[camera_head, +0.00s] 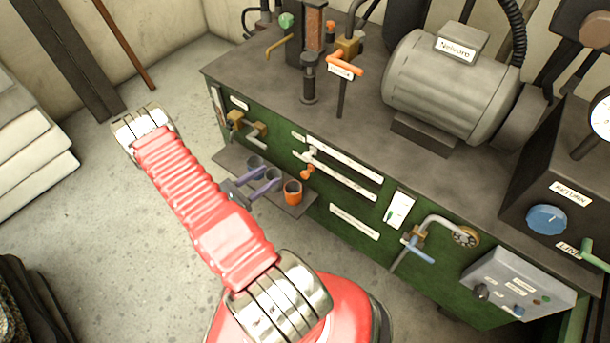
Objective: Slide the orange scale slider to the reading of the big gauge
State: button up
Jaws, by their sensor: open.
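An orange slider (307,173) sits near the left end of the lower white scale strip (345,180) on the green cabinet front. A pale slider (311,153) sits near the left end of the upper strip (345,159). The big gauge (602,116) is cut off by the right edge, so its reading cannot be told. My gripper (275,179), with purple fingers, is open left of and slightly below the orange slider, apart from it, in front of the cup shelf.
A bent pipe with a blue handle (419,250) juts out to the right. A grey control box (520,283) protrudes further right.

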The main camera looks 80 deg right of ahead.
aim_at(303, 177)
jog(key=s+f+n+t+h, duration=0.1)
jog(key=s+f, duration=0.4)
jog(key=f, duration=0.5)
jog(key=n+t, duration=0.1)
jog(key=n, duration=0.1)
jog(key=shift+a+n+h, duration=0.15)
jog(key=shift+n+h, duration=0.15)
jog(key=shift+n, duration=0.1)
jog(key=shift+s+f, duration=0.1)
jog(key=shift+s, duration=0.05)
jog(key=shift+x, duration=6.9)
jog(key=shift+c, duration=0.4)
grip_shut()
